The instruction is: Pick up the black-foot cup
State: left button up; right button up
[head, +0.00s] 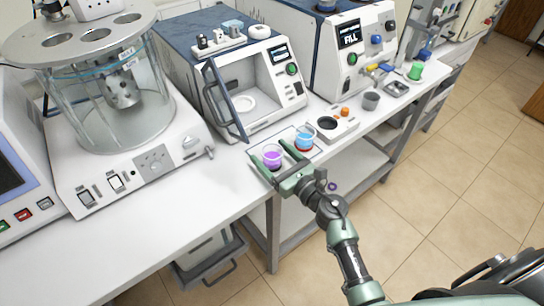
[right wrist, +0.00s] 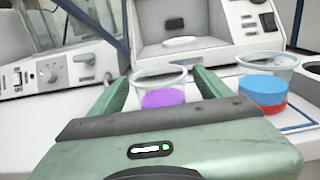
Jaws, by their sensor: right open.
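A clear cup with purple liquid (head: 272,160) stands on a small mat near the bench's front edge. My right gripper (head: 267,150) is open, with one green finger on each side of this cup. In the right wrist view the purple cup (right wrist: 162,97) shows between the fingers; its foot is hidden behind the gripper body. A second clear cup with blue liquid and a red foot (head: 304,139) stands just to the right, outside the fingers. I cannot see a black foot on any cup. My left gripper is not in view.
A white machine with an open glass door (head: 226,97) stands behind the cups. A large glass bath (head: 115,105) is at the left. The bench front left is clear.

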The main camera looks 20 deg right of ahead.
jog(key=c, duration=1.5)
jog(key=shift+r+p, duration=4.7)
jog(key=shift+r, duration=5.35)
jog(key=shift+c, duration=0.2)
